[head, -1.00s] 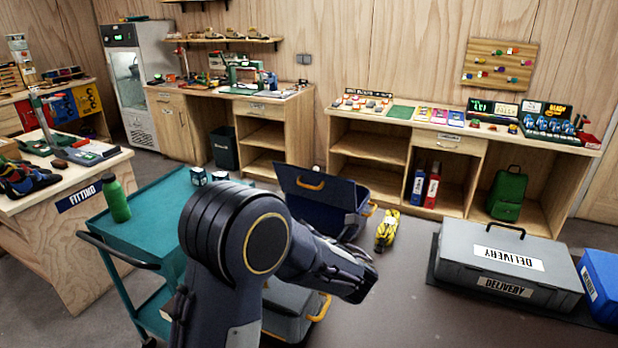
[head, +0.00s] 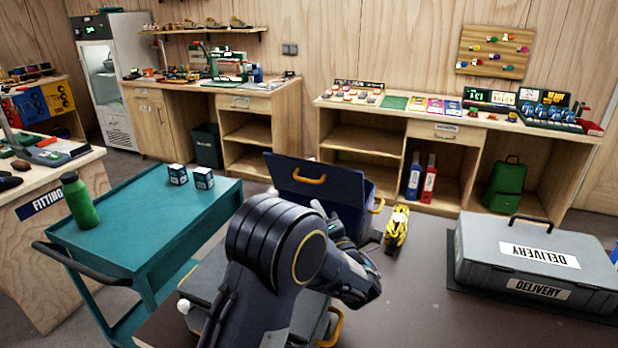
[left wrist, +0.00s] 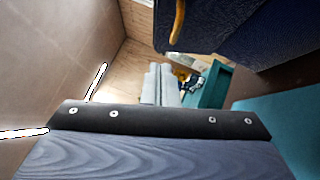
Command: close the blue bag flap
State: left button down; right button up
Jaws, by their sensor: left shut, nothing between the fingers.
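The blue bag (head: 316,186) stands beyond my left arm in the head view. Its dark blue flap is raised, with an orange handle on it, and part of the body shows at the right. My arm hides the lower front. My left gripper (head: 322,210) is shut and empty, close in front of the raised flap; contact cannot be told. In the left wrist view, a blue textured panel (left wrist: 150,158) with a dark studded band fills the bottom. A dark blue bag part with a yellow handle (left wrist: 178,22) shows at the top right. My right gripper is not in view.
A teal trolley (head: 150,222) with a green bottle (head: 79,200) and two small boxes stands left. A grey case with an orange handle (head: 333,328) lies partly under my arm. A yellow item (head: 396,228) and a grey delivery case (head: 540,262) are to the right.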

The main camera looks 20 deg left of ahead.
aim_at(305, 164)
pick_arm(q)
jog(key=shift+w+d+r+p+x, duration=0.15)
jog(key=shift+w+d+p+x, duration=0.2)
jog(key=shift+x, duration=1.6)
jog(key=shift+w+d+r+p+x, duration=0.1)
jog(key=shift+w+d+p+x, duration=0.2)
jog(key=shift+x, duration=1.6)
jog(key=shift+w+d+r+p+x, duration=0.15)
jog(key=shift+w+d+p+x, duration=0.2)
jog(key=shift+x, duration=1.6)
jog(key=shift+s, duration=0.1)
